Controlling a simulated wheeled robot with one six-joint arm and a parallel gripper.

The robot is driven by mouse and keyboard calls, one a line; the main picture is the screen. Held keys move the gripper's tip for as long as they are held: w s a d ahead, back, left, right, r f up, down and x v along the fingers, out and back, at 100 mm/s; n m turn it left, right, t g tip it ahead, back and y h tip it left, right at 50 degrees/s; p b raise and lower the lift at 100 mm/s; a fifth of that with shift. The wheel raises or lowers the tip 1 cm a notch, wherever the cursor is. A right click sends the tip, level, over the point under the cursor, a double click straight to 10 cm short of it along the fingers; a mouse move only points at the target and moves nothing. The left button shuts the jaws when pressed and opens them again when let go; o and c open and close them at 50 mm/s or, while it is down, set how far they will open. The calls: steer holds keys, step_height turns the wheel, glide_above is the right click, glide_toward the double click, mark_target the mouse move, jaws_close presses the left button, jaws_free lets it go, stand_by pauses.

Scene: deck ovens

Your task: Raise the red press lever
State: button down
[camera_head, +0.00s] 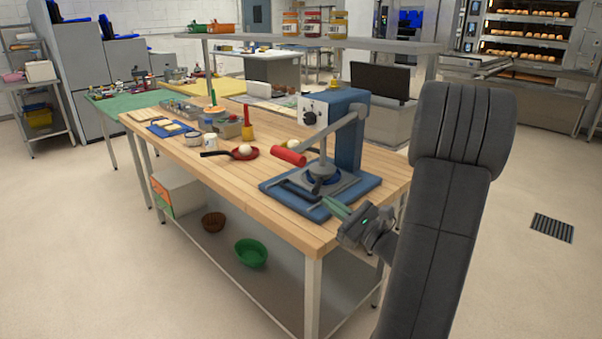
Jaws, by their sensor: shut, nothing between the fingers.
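The red press lever grip (288,157) is at the low left end of a grey lever arm (336,127). The arm slopes down from the top right of the blue press (350,138). The press stands on a blue base (279,191) at the near right end of the wooden table. My gripper (331,206) is shut and empty, low at the front right edge of the blue base. It is below and right of the red grip, apart from it. Whether it touches the base I cannot tell.
A red pan (243,154) with a white ball lies left of the lever. A yellow bell shape with a red handle (247,124) and a white mug (193,139) stand behind. A raised shelf (300,42) runs behind the press. The table's front left (225,180) is clear.

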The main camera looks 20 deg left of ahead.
steer(key=shift+a, duration=0.1)
steer(key=w+a+r+p, duration=0.2)
steer(key=a+r, duration=0.4)
steer(key=a, duration=0.3)
steer(key=shift+a+r+p, duration=0.15)
steer(key=shift+a+p, duration=0.05)
steer(key=shift+p, duration=0.15)
steer(key=shift+w, duration=0.15)
